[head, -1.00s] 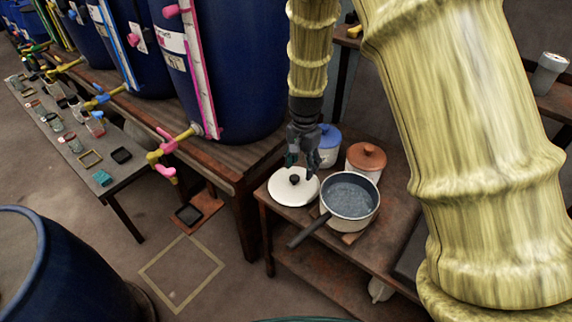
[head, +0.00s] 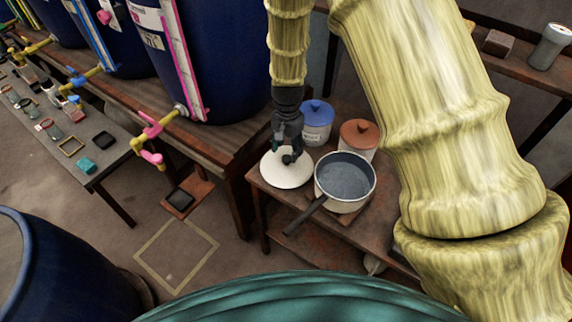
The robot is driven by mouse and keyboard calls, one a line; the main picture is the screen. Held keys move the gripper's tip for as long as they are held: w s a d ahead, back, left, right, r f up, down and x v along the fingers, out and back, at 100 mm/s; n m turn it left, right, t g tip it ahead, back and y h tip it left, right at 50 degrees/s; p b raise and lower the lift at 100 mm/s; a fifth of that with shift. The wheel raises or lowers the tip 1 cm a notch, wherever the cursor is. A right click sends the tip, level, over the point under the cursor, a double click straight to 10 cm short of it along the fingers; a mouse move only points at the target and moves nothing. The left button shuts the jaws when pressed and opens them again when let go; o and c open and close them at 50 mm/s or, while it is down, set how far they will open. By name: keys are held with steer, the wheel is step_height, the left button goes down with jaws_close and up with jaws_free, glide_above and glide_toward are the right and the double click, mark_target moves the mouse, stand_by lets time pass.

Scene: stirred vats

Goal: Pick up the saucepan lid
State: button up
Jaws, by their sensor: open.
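The saucepan lid (head: 284,176) is a white disc with a dark knob, lying on the small wooden table left of the saucepan. The saucepan (head: 345,178) is pale outside and dark inside, with its dark handle pointing to the lower left. My gripper (head: 288,152) is dark, points down and is open over the lid, at about its knob. It partly hides the knob and the lid's back part. I cannot tell whether the fingers touch the knob.
A blue-lidded jar (head: 317,122) and a brown-lidded jar (head: 359,136) stand close behind the lid and saucepan. A large blue vat (head: 222,70) on a wooden bench rises at the back left. Open floor lies to the left of the small table.

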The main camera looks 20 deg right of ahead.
mark_target(287, 158)
steer(key=shift+s+a+f, duration=0.1)
steer(key=shift+s+f, duration=0.2)
steer(key=shift+s+a+f+p, duration=0.15)
steer(key=shift+f+p, duration=0.35)
steer(key=shift+f, duration=1.25)
steer(key=shift+s+r, duration=0.15)
steer(key=c, duration=1.2)
